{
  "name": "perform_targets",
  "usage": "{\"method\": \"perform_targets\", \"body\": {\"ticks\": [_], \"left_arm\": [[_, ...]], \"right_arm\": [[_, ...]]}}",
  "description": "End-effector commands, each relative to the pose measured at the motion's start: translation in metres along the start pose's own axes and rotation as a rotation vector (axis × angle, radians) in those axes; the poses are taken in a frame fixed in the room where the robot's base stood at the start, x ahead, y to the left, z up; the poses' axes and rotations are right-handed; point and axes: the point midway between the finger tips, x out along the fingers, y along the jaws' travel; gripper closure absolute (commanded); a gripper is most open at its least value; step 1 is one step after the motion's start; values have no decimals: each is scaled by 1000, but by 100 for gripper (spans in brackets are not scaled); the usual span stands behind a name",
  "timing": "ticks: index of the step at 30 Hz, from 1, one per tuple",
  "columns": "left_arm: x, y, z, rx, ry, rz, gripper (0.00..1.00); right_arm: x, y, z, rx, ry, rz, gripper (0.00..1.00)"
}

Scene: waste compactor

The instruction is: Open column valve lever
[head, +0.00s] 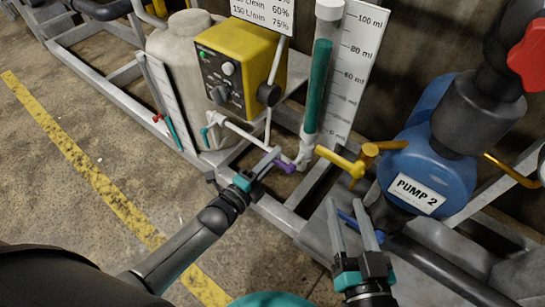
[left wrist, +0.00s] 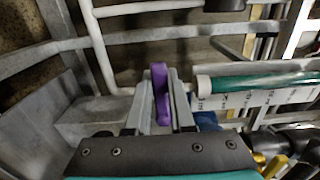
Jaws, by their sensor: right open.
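The clear column (head: 320,90) with teal liquid stands upright before a white millilitre scale. A purple lever (head: 285,166) is at the pipework near its foot; I take it to be the column valve lever. My left gripper (head: 267,163) reaches it from the lower left. In the left wrist view the purple lever (left wrist: 160,95) stands between the two fingers (left wrist: 160,105), which look closed on it. The column's teal lower end also shows there (left wrist: 235,84), to the right. My right gripper (head: 352,225) is open and empty, with its fingers pointing up the picture, left of the blue pump.
A yellow lever (head: 340,162) lies right of the column foot. The blue pump (head: 430,160) marked PUMP 2 and a red handle (head: 532,55) are at the right. A yellow control box (head: 240,65) and a pale tank (head: 180,55) stand behind. The floor at left is clear.

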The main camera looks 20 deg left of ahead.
Motion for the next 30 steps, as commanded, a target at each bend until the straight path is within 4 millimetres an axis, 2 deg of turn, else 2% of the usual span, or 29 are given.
{"method": "perform_targets", "body": {"ticks": [1, 5, 30], "left_arm": [[0, 0, 0, 0, 0, 0, 87], [0, 0, 0, 0, 0, 0, 100], [0, 0, 0, 0, 0, 0, 100]], "right_arm": [[0, 0, 0, 0, 0, 0, 49], [0, 0, 0, 0, 0, 0, 49], [0, 0, 0, 0, 0, 1, 49]]}}
